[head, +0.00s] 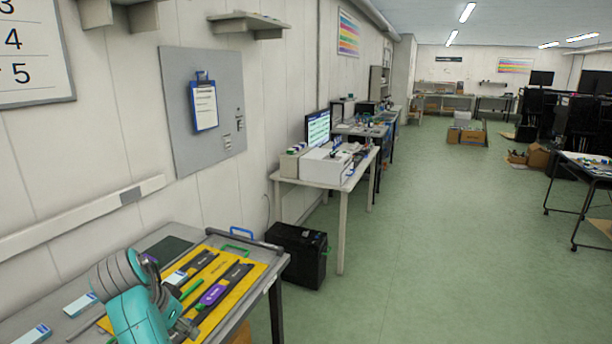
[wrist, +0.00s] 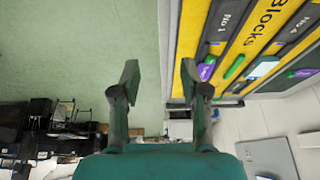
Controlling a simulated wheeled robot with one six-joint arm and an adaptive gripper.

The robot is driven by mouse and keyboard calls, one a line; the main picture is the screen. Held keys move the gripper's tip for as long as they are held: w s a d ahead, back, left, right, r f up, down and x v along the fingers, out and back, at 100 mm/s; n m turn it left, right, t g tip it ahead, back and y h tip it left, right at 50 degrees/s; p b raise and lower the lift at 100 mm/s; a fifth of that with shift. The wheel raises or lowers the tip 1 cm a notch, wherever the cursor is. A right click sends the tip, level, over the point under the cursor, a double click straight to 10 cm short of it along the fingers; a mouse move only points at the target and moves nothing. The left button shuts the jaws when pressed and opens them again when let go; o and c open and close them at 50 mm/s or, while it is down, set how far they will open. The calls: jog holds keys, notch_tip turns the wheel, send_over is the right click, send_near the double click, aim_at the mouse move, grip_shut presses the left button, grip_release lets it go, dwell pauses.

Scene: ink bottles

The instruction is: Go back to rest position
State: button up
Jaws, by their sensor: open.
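My gripper (wrist: 159,80) shows in the wrist view with its two fingers spread apart and nothing between them. Green floor shows behind the gap. In the head view my teal and grey arm is at the bottom left, over the table (head: 283,262), and hides part of it. A yellow board (head: 258,268) with dark labelled strips lies on the table; it also shows at the upper right of the wrist view (wrist: 262,27). A purple item (head: 212,295) and a green item (head: 192,291) lie on the board. I cannot tell any ink bottle for sure.
White-and-blue boxes (head: 80,304) lie on the table's left part. A black case (head: 297,255) stands on the floor beyond the table. A white bench (head: 325,182) with a monitor (head: 317,127) follows along the wall.

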jog(key=s+d+f+n+t+y, duration=0.1)
jog(key=d+f, duration=0.7)
jog(key=f, duration=0.4)
jog(key=d+f+n+t+y, duration=0.1)
jog(key=d+f, duration=0.7)
jog(key=f, duration=0.4)
jog(key=s+d+f+n+t+y, duration=0.1)
jog(key=s+d+f+n+t, duration=0.1)
jog(key=s+d+f, duration=1)
jog(key=s+d+r+t, duration=0.2)
jog(key=s+d+r, duration=0.3)
jog(key=s, duration=0.5)
jog(key=s+d+r+t, duration=0.1)
jog(key=s+d+r, duration=0.1)
jog(key=s+d, duration=0.75)
jog(key=s+d+r+t, duration=0.1)
jog(key=s+r, duration=0.6)
jog(key=r, duration=0.2)
jog(key=s+d+r+t+h, duration=0.1)
jog(key=s+r+t, duration=0.1)
jog(key=s+r, duration=0.6)
jog(key=shift+d+r+n+t, duration=0.25)
jog(key=shift+r+n+t, duration=0.05)
jog(key=shift+r, duration=0.2)
